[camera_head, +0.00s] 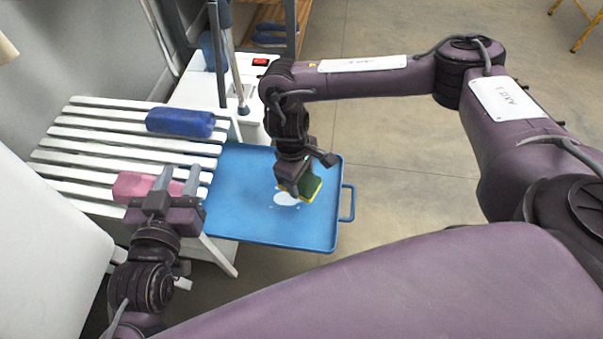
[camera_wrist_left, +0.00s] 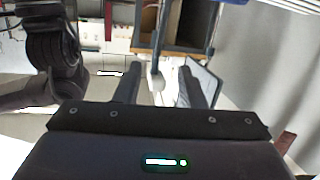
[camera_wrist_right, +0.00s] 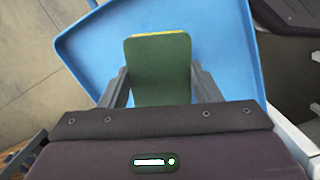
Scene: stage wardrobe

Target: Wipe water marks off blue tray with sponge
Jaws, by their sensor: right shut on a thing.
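The blue tray (camera_head: 245,225) juts out from the right of a white slatted bench. Pale water marks (camera_head: 285,199) show near its middle, partly covered by the sponge and gripper. My right gripper (camera_head: 295,183) is shut on a green and yellow sponge (camera_head: 311,187), held over the marks; I cannot tell if it touches the tray. In the right wrist view the sponge (camera_wrist_right: 160,70) sits between the fingers with its green face showing, and the tray (camera_wrist_right: 215,35) lies behind it. My left gripper (camera_head: 177,180) is open and empty near the bench's front edge.
A blue rolled item (camera_head: 180,122) and a pink item (camera_head: 133,186) lie on the white slatted bench (camera_head: 85,132); the pink one is right beside my left gripper. A white unit with a red switch (camera_head: 260,62) stands behind the tray. Floor right of the tray is clear.

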